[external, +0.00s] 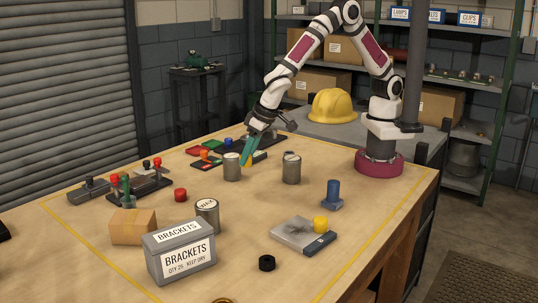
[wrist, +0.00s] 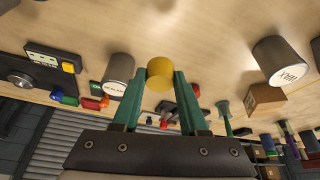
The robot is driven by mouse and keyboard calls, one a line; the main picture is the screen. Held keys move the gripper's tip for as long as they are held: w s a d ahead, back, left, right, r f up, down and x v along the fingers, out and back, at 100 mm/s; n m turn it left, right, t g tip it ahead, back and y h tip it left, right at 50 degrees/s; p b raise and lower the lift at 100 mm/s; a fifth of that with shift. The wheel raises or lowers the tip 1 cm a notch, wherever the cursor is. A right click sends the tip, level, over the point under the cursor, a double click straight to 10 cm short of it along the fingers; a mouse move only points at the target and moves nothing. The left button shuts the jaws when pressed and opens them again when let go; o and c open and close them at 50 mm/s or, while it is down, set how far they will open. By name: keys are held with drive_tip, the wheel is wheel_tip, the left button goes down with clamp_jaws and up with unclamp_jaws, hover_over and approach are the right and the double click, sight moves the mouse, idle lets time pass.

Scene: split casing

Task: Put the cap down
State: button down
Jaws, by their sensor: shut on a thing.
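The cap looks like a short yellow cylinder (wrist: 160,74) between my fingertips in the wrist view. My gripper (wrist: 158,80) is shut on it with its two green fingers, one on each side. In the external view my gripper (external: 246,160) points down over the back middle of the table, beside a grey can (external: 232,168). The cap cannot be made out there. The wrist view is upside down, with the tabletop at the top, so the cap's height above the table is hard to tell.
Another can (external: 291,168) stands right of my gripper. Coloured blocks and a dark tray lie behind it.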

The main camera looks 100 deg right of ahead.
drive_tip(key=d+r, duration=0.2)
drive_tip(key=d, duration=0.1)
drive_tip(key=n, duration=0.3)
hover_over(290, 228)
drive_tip(key=s, duration=0.2)
drive_tip(key=shift+y, duration=0.4)
drive_tip(key=f, duration=0.5)
drive_tip(key=shift+w, duration=0.25)
drive_tip(key=shift+a+f, duration=0.2)
drive_tip(key=shift+f, duration=2)
drive_tip(key=shift+f, duration=0.1)
drive_tip(key=shift+c, duration=2.2)
unclamp_jaws()
